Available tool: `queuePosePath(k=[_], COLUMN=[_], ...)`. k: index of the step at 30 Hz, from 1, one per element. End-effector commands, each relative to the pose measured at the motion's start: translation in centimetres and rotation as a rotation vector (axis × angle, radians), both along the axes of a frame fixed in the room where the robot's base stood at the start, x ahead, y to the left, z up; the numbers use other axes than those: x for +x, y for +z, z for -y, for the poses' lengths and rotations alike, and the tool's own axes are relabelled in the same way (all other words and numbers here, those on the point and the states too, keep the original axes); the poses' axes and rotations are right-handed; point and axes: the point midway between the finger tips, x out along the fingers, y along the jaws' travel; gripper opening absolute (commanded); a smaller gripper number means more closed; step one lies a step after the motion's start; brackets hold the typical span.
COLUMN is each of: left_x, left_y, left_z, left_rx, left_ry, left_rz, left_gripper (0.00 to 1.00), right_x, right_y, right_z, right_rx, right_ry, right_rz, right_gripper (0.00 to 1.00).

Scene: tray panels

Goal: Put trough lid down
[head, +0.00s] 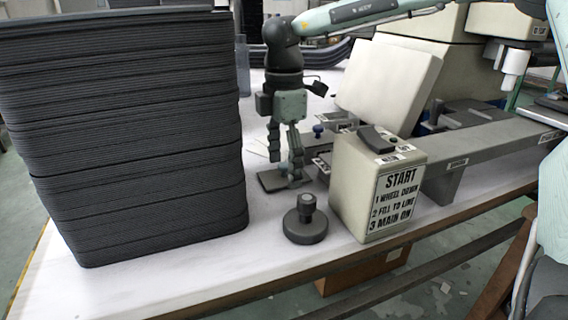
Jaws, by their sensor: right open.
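A cream flat panel (389,82), which looks like the trough lid, stands tilted up behind the control box. Grey metal parts (338,125) lie below its left edge; the trough itself is largely hidden. My right gripper (285,158) points down to the left of the panel, apart from it. Its fingers are open, with nothing seen held between them. The fingertips are just above or at a small dark plate (270,181) on the table; I cannot tell whether they touch it. My left gripper is not in view.
A tall stack of dark trays (130,130) fills the left. A cream box (372,190) marked START and a dark round knob weight (305,226) stand near the front edge. A grey beam (490,143) runs right. White tabletop (190,268) is clear in front.

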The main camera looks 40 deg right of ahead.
Motion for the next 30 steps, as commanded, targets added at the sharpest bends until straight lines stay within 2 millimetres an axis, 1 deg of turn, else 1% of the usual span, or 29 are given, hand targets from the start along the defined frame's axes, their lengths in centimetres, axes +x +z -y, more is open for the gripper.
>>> queuePosePath(k=[1,5,9,12,15,18,21,30], left_x=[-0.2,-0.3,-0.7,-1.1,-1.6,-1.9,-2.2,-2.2], left_y=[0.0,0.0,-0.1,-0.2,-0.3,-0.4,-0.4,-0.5], left_z=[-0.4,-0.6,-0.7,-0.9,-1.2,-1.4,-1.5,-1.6], left_rx=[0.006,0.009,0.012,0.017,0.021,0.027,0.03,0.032], left_ry=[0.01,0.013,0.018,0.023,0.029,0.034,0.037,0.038], left_rz=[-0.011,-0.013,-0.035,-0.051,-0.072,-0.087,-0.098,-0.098], left_gripper=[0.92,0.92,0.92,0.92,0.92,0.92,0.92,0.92], right_x=[0.1,0.1,0.1,0.1,0.0,0.1,0.0,0.0], right_y=[1.0,3.7,6.9,8.9,10.4,11.4,11.9,12.0], right_z=[0.0,0.0,0.0,0.0,0.0,0.0,0.0,0.0], right_rx=[-0.001,-0.003,-0.003,-0.003,-0.003,-0.001,-0.001,0.0], right_ry=[-0.001,-0.001,-0.001,-0.001,-0.001,-0.001,0.0,0.0], right_rz=[0.005,0.007,0.005,0.004,0.002,0.002,0.001,0.0], right_gripper=[0.77,0.77,0.77,0.77,0.77,0.77,0.77,0.77])
